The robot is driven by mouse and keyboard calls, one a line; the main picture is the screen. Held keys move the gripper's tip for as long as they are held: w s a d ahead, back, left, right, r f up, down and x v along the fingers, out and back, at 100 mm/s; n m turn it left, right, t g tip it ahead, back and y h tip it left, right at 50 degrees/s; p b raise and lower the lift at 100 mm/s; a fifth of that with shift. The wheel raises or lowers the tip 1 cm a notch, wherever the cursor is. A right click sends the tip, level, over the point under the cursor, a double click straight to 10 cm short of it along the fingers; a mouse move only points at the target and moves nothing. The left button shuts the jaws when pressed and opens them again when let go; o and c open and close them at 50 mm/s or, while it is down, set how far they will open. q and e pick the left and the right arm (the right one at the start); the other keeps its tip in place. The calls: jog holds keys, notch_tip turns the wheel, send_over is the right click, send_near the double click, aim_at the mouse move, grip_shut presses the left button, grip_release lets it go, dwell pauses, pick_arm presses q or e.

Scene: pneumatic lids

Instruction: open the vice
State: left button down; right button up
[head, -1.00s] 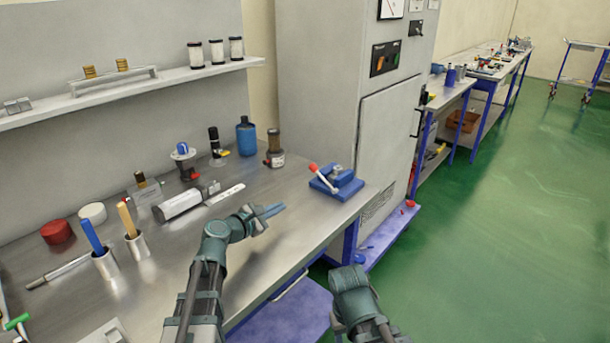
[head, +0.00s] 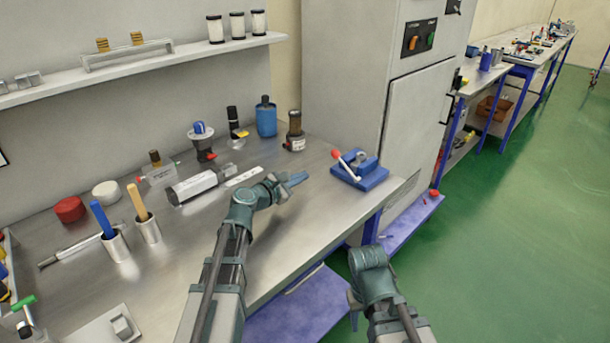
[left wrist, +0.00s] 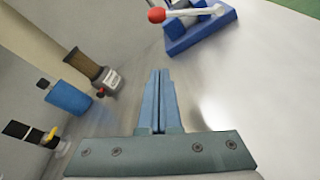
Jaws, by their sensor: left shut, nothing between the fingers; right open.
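The blue vice (head: 360,174) sits near the right end of the steel bench. Its grey lever with a red knob (head: 335,153) leans up to the left. In the left wrist view the vice (left wrist: 200,32) is at the top right, with the red knob (left wrist: 157,15) beyond the fingertips. My left gripper (head: 304,178) is shut and empty, above the bench to the left of the vice and apart from it; its closed blue fingers also show in the left wrist view (left wrist: 160,75). My right gripper (head: 354,308) is low in front of the bench, holding nothing visible; its fingers are mostly hidden.
A blue bottle (head: 266,117) and a brown-topped cylinder (head: 295,132) stand behind my left gripper. A grey valve block (head: 192,186) and two cups with tools (head: 148,229) are further left. A grey cabinet (head: 420,120) stands behind the vice. The bench front is clear.

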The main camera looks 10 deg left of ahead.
aim_at(346, 166)
pick_arm(q)
jog(key=b+x, duration=0.1)
jog(key=x, duration=0.6)
jog(key=shift+w+d+f, duration=0.1)
jog(key=shift+w+f, duration=0.05)
jog(key=shift+w, duration=0.15)
jog(key=d+r+p, duration=0.2)
jog(key=shift+r, duration=0.4)
jog(key=shift+w+d+r+p, duration=0.1)
jog(key=shift+d+r+p, duration=0.1)
jog(key=shift+d+p, duration=0.25)
jog(key=shift+a, duration=0.15)
jog(key=shift+r, duration=0.15)
jog(key=shift+r+m, duration=0.2)
jog(key=shift+m, duration=0.1)
